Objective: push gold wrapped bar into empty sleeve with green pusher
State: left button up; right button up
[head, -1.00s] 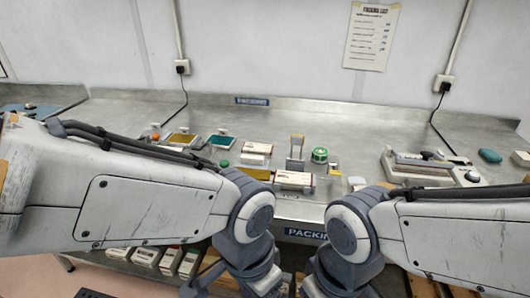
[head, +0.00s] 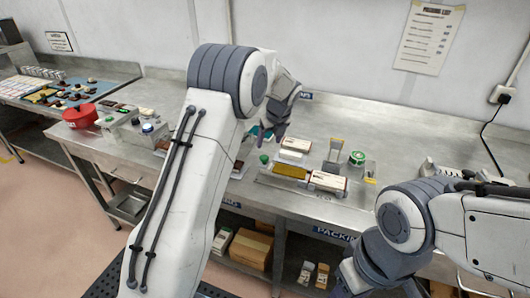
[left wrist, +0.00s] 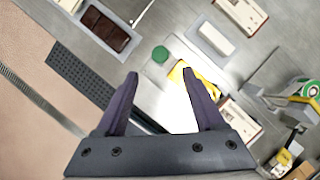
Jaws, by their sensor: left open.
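The gold wrapped bar (head: 290,170) lies on the packing bench. The green pusher knob (head: 264,158) is just left of it. A white and brown sleeve (head: 327,182) lies in line to the right of the bar; I cannot see whether it is empty. My left gripper (head: 270,132) is above and behind the knob, open and empty. In the left wrist view, the green knob (left wrist: 160,54) and gold bar (left wrist: 178,74) lie beyond the open fingers (left wrist: 160,85), with the sleeve (left wrist: 239,120) to the right. One finger partly hides the bar. My right fingers are out of view.
A white-topped box (head: 296,144) sits behind the gold bar. A green-topped round roll (head: 357,158) and an upright tan-topped piece (head: 335,149) stand behind the sleeve. A dark chocolate bar (left wrist: 105,28) lies on a tray.

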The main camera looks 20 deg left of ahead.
aim_at(264, 157)
pick_arm(q)
jog(key=p+x, duration=0.2)
jog(key=x, duration=0.7)
jog(key=shift+f, duration=0.35)
grip_shut()
dwell(0.9)
